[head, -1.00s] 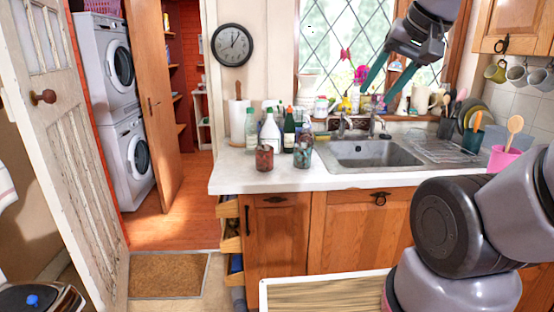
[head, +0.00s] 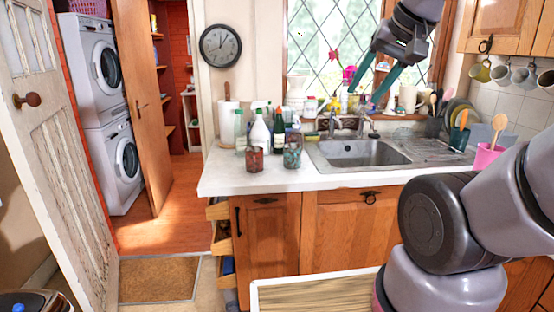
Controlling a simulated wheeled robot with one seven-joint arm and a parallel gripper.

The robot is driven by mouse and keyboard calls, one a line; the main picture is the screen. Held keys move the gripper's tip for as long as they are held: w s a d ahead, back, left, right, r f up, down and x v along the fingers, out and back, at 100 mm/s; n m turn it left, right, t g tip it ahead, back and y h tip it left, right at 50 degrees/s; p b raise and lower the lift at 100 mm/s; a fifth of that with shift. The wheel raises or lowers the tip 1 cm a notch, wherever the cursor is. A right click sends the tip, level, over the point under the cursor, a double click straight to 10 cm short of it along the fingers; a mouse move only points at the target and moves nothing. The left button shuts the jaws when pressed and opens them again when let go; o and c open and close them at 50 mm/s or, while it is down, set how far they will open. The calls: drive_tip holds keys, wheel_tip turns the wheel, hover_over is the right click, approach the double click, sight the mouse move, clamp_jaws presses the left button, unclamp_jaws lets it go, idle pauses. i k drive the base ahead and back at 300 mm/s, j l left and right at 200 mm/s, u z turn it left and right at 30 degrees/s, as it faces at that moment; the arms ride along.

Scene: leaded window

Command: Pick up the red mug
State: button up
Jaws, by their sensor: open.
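The red mug (head: 254,158) is a dark red, mottled cup standing upright near the front left of the white counter (head: 330,182). A similar teal and brown mug (head: 292,156) stands just to its right, with a small gap between them. My gripper (head: 365,96) is open and empty, with its two teal fingers pointing down and left. It hangs in front of the window, above the sink, up and to the right of the red mug and well apart from it. No handle shows on the red mug.
Several bottles (head: 260,133) stand close behind the mugs. The sink (head: 360,152) and its taps lie to the right. A pink pot with spoons (head: 487,156) stands at the far right. The counter's front strip is clear. Drawers (head: 222,228) stick out below its left end.

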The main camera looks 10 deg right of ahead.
sight(254, 154)
drive_tip(key=k+j, duration=0.8)
drive_tip(key=k, duration=0.25)
drive_tip(key=i+j+z, duration=0.1)
drive_tip(key=i+z, duration=0.15)
drive_tip(key=i, duration=0.25)
drive_tip(key=i+j+z, duration=0.3)
drive_tip(key=i, duration=0.25)
drive_tip(key=i+j+z, duration=0.25)
drive_tip(key=i, duration=0.25)
drive_tip(key=i+j+z, duration=0.25)
drive_tip(key=i+j, duration=0.1)
drive_tip(key=i, duration=0.1)
